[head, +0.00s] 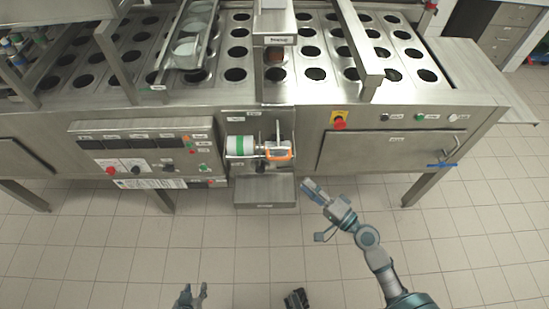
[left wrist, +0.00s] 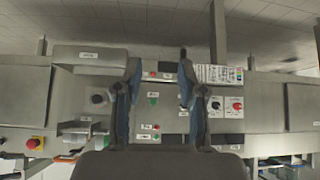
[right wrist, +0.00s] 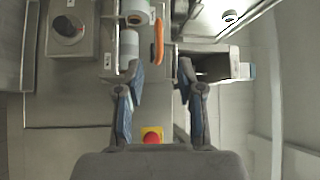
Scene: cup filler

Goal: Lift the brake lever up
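An orange lever (head: 279,155), which I take to be the brake lever, sits on the front of the machine beside a white and green roll (head: 240,145). In the right wrist view the orange lever (right wrist: 158,41) lies ahead, roughly in line with the gap between the fingers. My right gripper (head: 313,187) is below and to the right of the lever in the head view, apart from it. Its fingers stand open and empty (right wrist: 158,75). My left gripper (head: 193,290) is low at the bottom edge, open and empty, facing the control panel in the left wrist view (left wrist: 160,65).
A steel tray (head: 265,193) juts out below the lever. A red emergency button (head: 339,123) on a yellow plate is to the right. A control panel (head: 145,155) is to the left. The tiled floor (head: 120,250) in front is open.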

